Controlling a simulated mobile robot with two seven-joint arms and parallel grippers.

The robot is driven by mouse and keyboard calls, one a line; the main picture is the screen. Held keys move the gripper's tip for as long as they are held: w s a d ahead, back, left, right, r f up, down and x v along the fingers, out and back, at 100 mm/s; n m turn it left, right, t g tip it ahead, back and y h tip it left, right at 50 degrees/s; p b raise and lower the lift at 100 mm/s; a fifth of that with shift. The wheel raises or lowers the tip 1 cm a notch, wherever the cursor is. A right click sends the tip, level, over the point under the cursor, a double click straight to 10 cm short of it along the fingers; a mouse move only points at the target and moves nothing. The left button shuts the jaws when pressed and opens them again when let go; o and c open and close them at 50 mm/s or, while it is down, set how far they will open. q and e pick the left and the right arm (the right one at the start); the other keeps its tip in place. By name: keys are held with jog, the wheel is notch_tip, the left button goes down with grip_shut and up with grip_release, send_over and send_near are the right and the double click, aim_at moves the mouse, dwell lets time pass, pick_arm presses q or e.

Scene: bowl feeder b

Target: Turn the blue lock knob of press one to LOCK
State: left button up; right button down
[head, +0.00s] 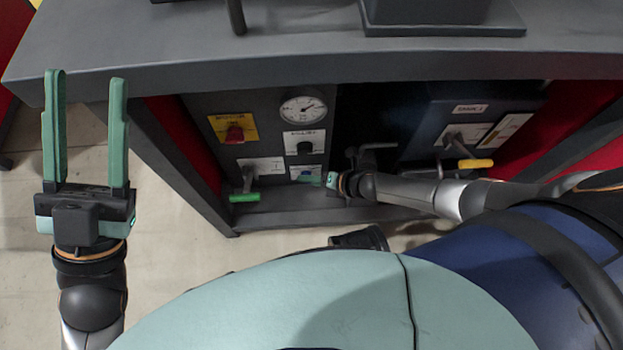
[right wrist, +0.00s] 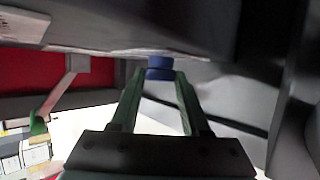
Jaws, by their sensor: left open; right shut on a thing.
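The blue knob (right wrist: 160,68) shows in the right wrist view, under the dark panel. My right gripper (right wrist: 159,80) has its two green fingertips at the sides of this knob and is shut on it. In the head view my right gripper (head: 321,180) reaches the lower part of the dark press panel (head: 268,112), at a small label. There its fingers largely hide the knob, and the knob's pointing and the label's words cannot be read. My left gripper (head: 88,130) is open and empty at the left, in front of the bench edge.
The panel also carries a gauge (head: 304,109), a red switch on a yellow plate (head: 234,132), a black knob (head: 304,147) and a green-handled lever (head: 244,196). A yellow-handled lever (head: 476,164) is on the right unit. The grey bench top (head: 180,45) overhangs them.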

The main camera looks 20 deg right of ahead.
jog(key=shift+w+d+y, duration=0.1)
jog(key=shift+y, duration=0.2)
jog(key=shift+t+y, duration=0.3)
jog(key=shift+t, duration=0.1)
jog(key=shift+c, duration=1.9)
grip_release()
pick_arm(q)
notch_tip(320, 180, up, 8)
jog(key=p, duration=0.7)
jog(key=shift+s+a+f+t, duration=0.2)
jog(key=shift+a+t, duration=0.1)
jog(key=shift+a, duration=0.15)
pick_arm(e)
jog(key=v, duration=1.2)
jog(key=shift+d, duration=0.2)
pick_arm(q)
jog(key=shift+n, duration=0.3)
pick_arm(e)
jog(key=shift+r, duration=0.15)
